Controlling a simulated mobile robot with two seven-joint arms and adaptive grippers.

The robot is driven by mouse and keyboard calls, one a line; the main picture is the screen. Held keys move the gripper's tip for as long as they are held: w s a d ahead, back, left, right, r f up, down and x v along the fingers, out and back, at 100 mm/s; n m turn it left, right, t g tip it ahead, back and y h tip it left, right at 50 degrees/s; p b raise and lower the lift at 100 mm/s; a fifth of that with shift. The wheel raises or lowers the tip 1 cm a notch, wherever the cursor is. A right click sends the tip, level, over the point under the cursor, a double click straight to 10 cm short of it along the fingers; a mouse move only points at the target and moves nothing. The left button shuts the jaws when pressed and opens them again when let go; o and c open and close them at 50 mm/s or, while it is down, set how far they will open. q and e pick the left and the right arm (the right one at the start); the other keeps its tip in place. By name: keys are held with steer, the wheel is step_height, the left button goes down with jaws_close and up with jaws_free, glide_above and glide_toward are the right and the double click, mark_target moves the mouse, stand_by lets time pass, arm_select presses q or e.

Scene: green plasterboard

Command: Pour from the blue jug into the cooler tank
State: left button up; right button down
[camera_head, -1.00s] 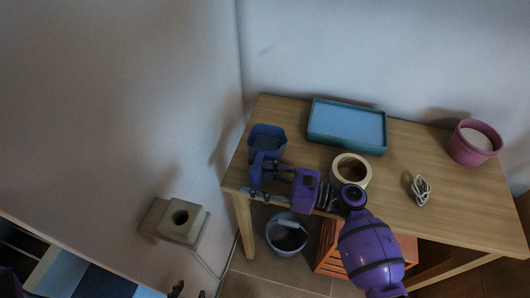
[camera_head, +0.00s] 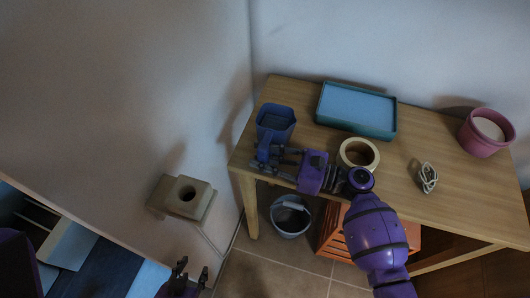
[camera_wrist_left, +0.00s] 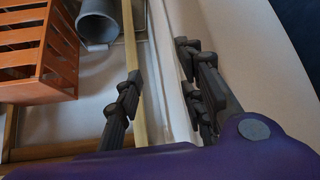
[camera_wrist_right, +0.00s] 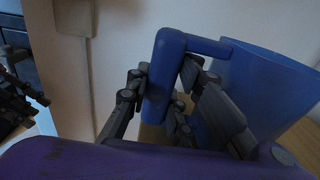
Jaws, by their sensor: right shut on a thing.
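The blue jug (camera_head: 276,122) stands upright at the left end of the wooden table, its handle towards the front. My right gripper (camera_head: 262,158) is shut on the jug's handle. In the right wrist view the fingers (camera_wrist_right: 160,100) sit around the blue handle (camera_wrist_right: 162,85), with the jug body (camera_wrist_right: 262,90) behind. The cooler tank is probably the beige box with a round dark hole (camera_head: 187,194), low by the wall left of the table. My left gripper (camera_head: 190,276) is open and empty at the bottom of the head view; its spread fingers show in the left wrist view (camera_wrist_left: 162,85).
A grey bucket (camera_head: 290,217) and an orange crate (camera_head: 333,230) stand below. A cord runs from the beige box.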

step_height(320, 180, up, 3)
steer(key=shift+f, duration=0.15)
steer(key=s+r, duration=0.2)
steer(key=s+r+p, duration=0.1)
steer(key=s+r, duration=0.1)
steer(key=r, duration=0.1)
steer(key=shift+d, duration=0.1)
steer(key=s+r, duration=0.5)
steer(key=s, duration=0.5)
steer(key=shift+d, duration=0.2)
steer(key=c, duration=2.2)
jaws_free()
jaws_close()
